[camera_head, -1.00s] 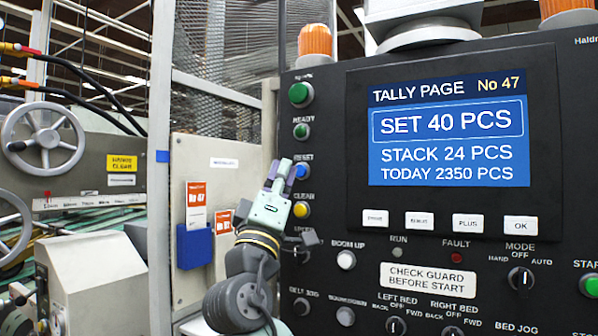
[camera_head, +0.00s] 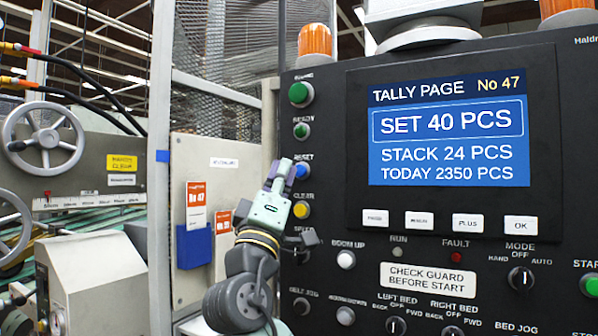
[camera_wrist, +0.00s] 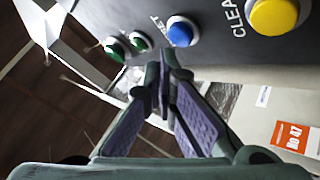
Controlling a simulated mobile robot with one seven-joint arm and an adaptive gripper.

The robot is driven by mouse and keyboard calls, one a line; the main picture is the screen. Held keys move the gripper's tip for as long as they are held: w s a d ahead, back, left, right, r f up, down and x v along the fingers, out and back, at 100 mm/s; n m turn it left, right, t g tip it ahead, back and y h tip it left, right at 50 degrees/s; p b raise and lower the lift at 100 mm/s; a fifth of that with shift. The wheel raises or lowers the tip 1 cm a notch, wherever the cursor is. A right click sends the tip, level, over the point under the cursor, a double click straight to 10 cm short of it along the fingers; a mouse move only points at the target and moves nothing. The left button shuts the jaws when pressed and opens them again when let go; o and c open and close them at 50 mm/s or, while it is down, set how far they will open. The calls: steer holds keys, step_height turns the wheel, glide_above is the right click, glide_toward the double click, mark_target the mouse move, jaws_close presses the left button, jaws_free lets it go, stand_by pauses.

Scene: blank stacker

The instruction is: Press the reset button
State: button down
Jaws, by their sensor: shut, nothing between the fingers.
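The reset button is a round blue button under the label RESET on the black control panel. In the head view the button (camera_head: 302,171) is just right of my fingertips, and in the wrist view the blue button (camera_wrist: 181,32) lies a little beyond and to the right of them. My gripper (camera_head: 283,166) is shut and empty, pointing up in front of the panel's left edge. Its purple-padded fingers meet at the tips in the wrist view (camera_wrist: 165,64). The tips look apart from the button in the wrist view; the exact gap cannot be told.
A yellow button (camera_head: 302,210) marked CLEAR is below the blue one, beside my gripper. Green buttons (camera_head: 300,94) are above it. A blue display (camera_head: 448,135) fills the panel's middle. A blue holder (camera_head: 194,246) hangs on the cabinet at left.

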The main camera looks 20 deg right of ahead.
steer(key=shift+w+d, duration=0.3)
steer(key=shift+d, duration=0.05)
steer(key=shift+w+d, duration=0.25)
steer(key=shift+d, duration=0.05)
stand_by(1.0)
steer(key=shift+s+a, duration=0.55)
steer(key=shift+a, duration=0.1)
steer(key=shift+b, duration=0.3)
steer(key=shift+s+a+b, duration=0.2)
steer(key=shift+s+a, duration=0.6)
steer(key=shift+a, duration=0.2)
steer(key=shift+s+a+b, duration=0.2)
steer(key=shift+s+a, duration=0.55)
steer(key=shift+a, duration=0.2)
